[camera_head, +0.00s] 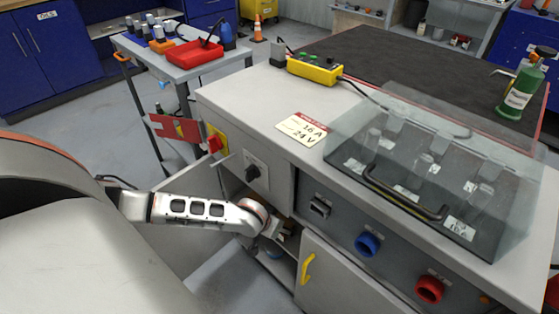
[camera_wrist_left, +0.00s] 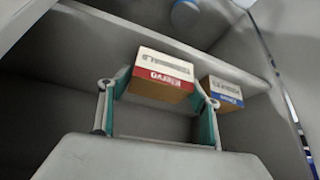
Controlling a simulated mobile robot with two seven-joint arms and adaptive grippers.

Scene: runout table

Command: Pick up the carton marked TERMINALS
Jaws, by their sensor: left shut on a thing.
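The TERMINALS carton (camera_wrist_left: 163,72) shows in the left wrist view, a small brown box with a white and red label whose lettering is upside down there. My left gripper (camera_wrist_left: 158,95) is shut on it, with one teal-padded finger at each side. In the head view the left gripper (camera_head: 277,231) reaches into the open compartment at the front of the bench; the carton cannot be made out clearly there. My right gripper is in neither view.
A second carton with a white and blue label (camera_wrist_left: 225,92) stands close beside the right finger. A shelf edge (camera_wrist_left: 110,27) runs across the compartment. A cabinet door with a yellow handle (camera_head: 308,268) is right of the opening. A blue round thing (camera_wrist_left: 185,14) is at the top.

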